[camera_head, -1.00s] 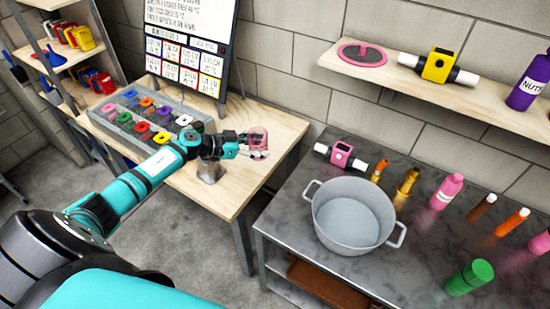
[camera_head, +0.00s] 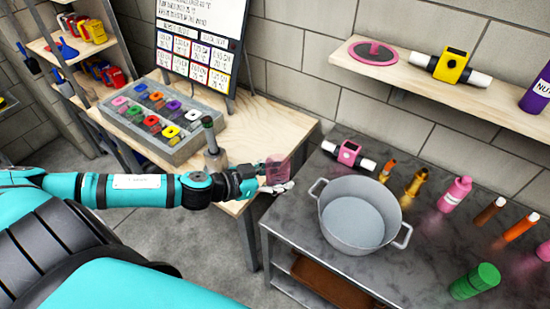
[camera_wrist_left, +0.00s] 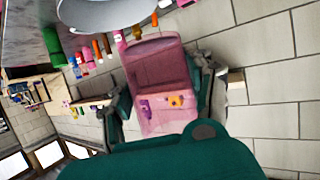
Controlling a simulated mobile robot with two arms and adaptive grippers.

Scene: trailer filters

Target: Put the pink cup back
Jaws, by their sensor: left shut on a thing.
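The pink cup (camera_head: 277,171) is translucent and is held by my left gripper (camera_head: 264,178) near the right edge of the wooden table, in front of the gap to the metal table. In the left wrist view the pink cup (camera_wrist_left: 158,80) fills the space between the two dark fingers of the left gripper (camera_wrist_left: 162,88), which are shut on its sides. Purple and yellow marks show on or through it. A grey tray (camera_head: 186,151) with several coloured items in its compartments sits on the wooden table to the left. My right gripper is not in view.
A dark-topped bottle-like object (camera_head: 211,140) stands behind my left forearm. A large grey pot (camera_head: 318,193) stands on the metal table (camera_head: 290,222), with several bottles to its right. A chart board (camera_head: 232,40) stands behind the tray. The wooden table's back right is clear.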

